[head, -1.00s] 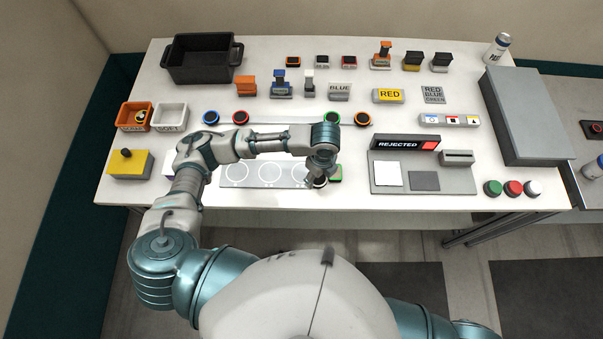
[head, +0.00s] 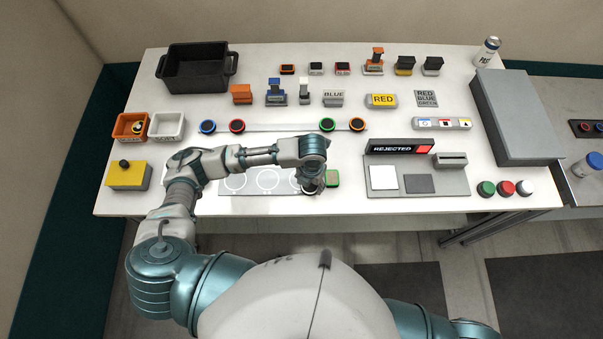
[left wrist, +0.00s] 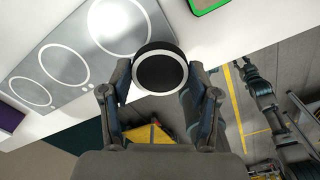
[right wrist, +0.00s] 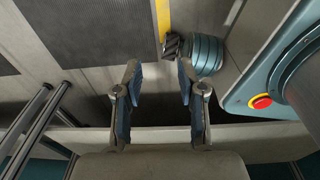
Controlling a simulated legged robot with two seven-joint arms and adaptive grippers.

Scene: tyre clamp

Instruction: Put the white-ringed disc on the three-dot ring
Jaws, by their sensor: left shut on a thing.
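The white-ringed disc (left wrist: 160,72) is black with a white rim band. My left gripper (left wrist: 162,82) is shut on it, a finger at each side. In the left wrist view the disc overlaps the edge of the nearest ring (left wrist: 121,26) on the grey plate (left wrist: 84,52); its height above the plate is unclear. The rings' dots are too small to count surely. In the head view my left gripper (head: 312,188) is over the right end of the plate (head: 255,188), largely hiding the right ring. My right gripper (right wrist: 158,92) is open and empty, off the table.
Several coloured-ring discs, such as the blue one (head: 208,127), line a strip behind the arm. A yellow box (head: 127,175) is at left, and a REJECTED panel (head: 400,147) at right.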

